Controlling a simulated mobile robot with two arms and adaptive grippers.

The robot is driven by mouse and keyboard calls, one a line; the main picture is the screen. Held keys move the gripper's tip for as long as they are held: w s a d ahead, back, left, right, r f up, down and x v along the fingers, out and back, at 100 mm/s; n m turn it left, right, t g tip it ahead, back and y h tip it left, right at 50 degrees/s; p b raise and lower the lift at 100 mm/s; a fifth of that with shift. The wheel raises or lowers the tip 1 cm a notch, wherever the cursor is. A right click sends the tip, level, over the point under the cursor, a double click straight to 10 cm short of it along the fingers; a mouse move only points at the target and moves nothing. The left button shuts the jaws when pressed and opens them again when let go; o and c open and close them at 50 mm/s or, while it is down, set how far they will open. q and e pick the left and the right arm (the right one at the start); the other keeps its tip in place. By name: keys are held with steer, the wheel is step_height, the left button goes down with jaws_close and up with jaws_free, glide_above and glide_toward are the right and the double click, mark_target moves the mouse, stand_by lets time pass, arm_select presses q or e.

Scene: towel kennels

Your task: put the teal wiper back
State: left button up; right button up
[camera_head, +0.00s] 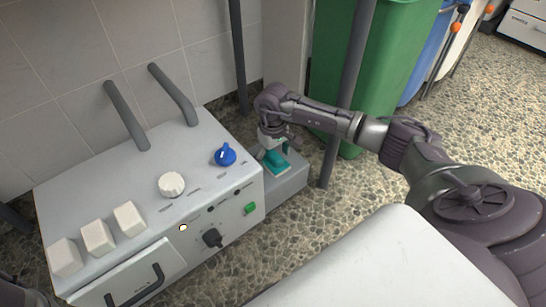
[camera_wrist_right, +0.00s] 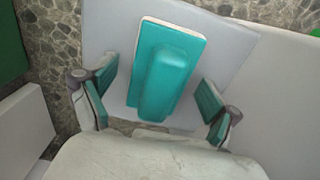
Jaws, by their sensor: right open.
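The teal wiper (camera_head: 276,163) lies on a low grey block (camera_head: 290,187) beside the white machine. In the right wrist view, the wiper (camera_wrist_right: 165,68) is a flat teal plate with a pale edge and a raised teal grip along its middle. My right gripper (camera_head: 273,147) reaches down over the wiper. In the right wrist view, my right gripper (camera_wrist_right: 158,88) is open, with one teal-padded finger on each side of the wiper's near end. A gap shows between each finger and the grip. My left gripper is not in view.
The white machine (camera_head: 110,182) stands left of the wiper, with a blue knob (camera_head: 225,155), a white knob (camera_head: 171,185) and grey rails. A green bin (camera_head: 385,60) and a grey post (camera_head: 345,95) stand close behind my right arm. Pebbled floor (camera_head: 480,130) is clear at right.

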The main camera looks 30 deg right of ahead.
mark_target(273, 153)
step_height(273, 153, up, 11)
steer(key=p, duration=0.6)
steer(key=shift+r, duration=0.1)
steer(key=shift+r+p, duration=0.4)
steer(key=shift+r, duration=0.1)
